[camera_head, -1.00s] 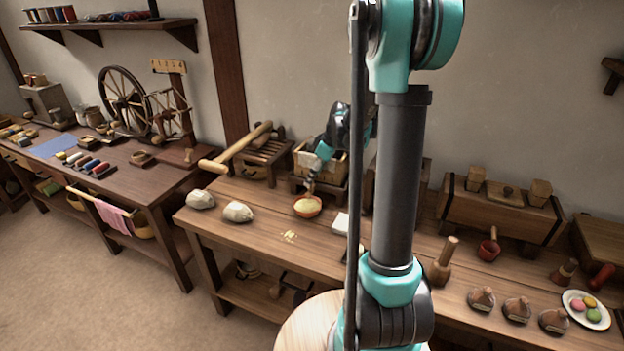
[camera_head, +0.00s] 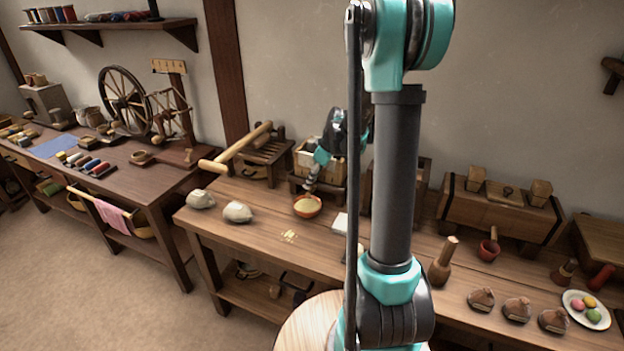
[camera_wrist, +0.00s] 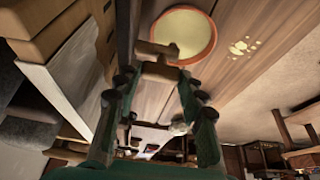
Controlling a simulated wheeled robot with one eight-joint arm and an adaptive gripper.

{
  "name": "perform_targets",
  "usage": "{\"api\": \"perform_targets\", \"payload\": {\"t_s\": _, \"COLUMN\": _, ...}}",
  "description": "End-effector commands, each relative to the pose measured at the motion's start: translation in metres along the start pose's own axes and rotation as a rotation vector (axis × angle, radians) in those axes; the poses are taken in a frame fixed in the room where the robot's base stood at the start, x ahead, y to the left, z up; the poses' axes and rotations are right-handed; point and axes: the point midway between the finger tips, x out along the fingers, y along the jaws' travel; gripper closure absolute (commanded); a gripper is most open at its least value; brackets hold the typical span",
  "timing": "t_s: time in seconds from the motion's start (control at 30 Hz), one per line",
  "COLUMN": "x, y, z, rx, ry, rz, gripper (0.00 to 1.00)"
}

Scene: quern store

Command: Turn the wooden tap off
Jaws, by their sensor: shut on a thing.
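The wooden tap (camera_wrist: 162,71) shows in the wrist view as a short pale wooden piece with a stub above it. My gripper (camera_wrist: 158,80) has its two dark fingers on either side of this piece and is shut on it. In the head view my gripper (camera_head: 311,184) is at the front of a wooden box (camera_head: 299,160), and it hides the tap there. An orange bowl (camera_head: 307,212) with pale yellow contents sits on the bench just below; it also shows beyond the tap in the wrist view (camera_wrist: 212,38).
Yellow crumbs (camera_head: 289,236) lie on the bench (camera_head: 255,262) in front of the bowl. Two pale lumps (camera_head: 237,212) lie to its left and a white block (camera_head: 340,223) to its right. A long wooden roller (camera_head: 236,148) slants nearby. My arm hides some of the bench.

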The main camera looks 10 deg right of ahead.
Motion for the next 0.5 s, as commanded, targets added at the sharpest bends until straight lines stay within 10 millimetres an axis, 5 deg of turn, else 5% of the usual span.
{"api": "perform_targets", "payload": {"t_s": 0.5, "x": -0.0001, "y": -0.0021, "z": -0.0001, "rx": 0.176, "ry": 0.0, "rz": 0.074, "gripper": 0.9}}
